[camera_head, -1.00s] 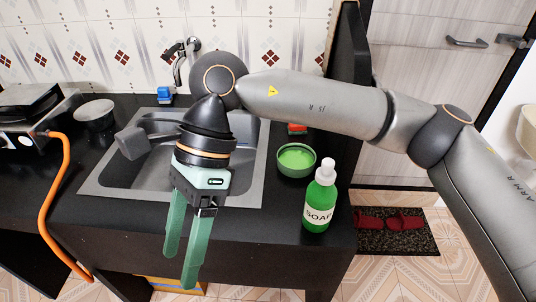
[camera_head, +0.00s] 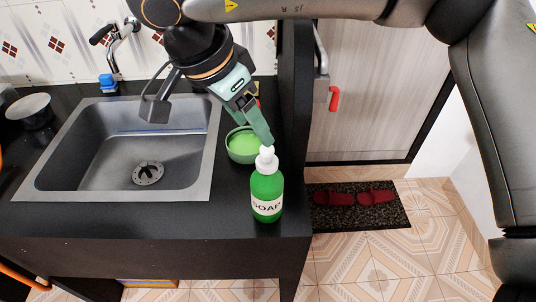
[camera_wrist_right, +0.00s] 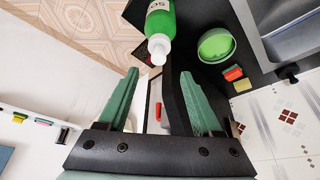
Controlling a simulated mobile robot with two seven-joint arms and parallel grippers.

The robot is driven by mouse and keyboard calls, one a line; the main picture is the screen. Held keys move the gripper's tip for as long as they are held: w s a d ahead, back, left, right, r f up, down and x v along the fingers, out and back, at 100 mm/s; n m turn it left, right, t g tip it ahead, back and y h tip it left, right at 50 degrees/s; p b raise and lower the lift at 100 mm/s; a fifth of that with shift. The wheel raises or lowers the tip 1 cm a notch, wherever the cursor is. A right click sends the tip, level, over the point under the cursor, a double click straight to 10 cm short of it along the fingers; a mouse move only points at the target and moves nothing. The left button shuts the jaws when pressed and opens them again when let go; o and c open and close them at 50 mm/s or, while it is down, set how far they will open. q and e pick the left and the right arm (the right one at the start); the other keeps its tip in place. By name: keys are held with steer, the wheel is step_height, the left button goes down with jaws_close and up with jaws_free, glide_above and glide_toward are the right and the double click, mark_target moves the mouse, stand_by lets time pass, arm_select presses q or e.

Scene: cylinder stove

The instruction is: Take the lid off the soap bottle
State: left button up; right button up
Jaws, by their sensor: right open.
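The green soap bottle (camera_head: 266,197) stands upright on the black counter, right of the sink, with its white lid (camera_head: 267,160) on top. In the right wrist view the bottle (camera_wrist_right: 160,22) is at the top, its white lid (camera_wrist_right: 158,48) pointing toward the gripper. My right gripper (camera_head: 267,143) is open, its green fingers just above and behind the lid in the head view. In the wrist view the two fingers (camera_wrist_right: 158,75) are apart with nothing between them, and the lid lies just beyond the tips. My left gripper is not in view.
A green bowl (camera_head: 243,146) sits just behind and left of the bottle. A steel sink (camera_head: 203,170) fills the counter to the left. Red and yellow sponges (camera_wrist_right: 236,78) lie near the bowl. The counter's right edge is close to the bottle.

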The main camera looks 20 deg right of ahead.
mark_target(268, 157)
steer(key=x, duration=0.8)
steer(key=shift+d+f, duration=0.1)
jaws_close()
stand_by(0.4)
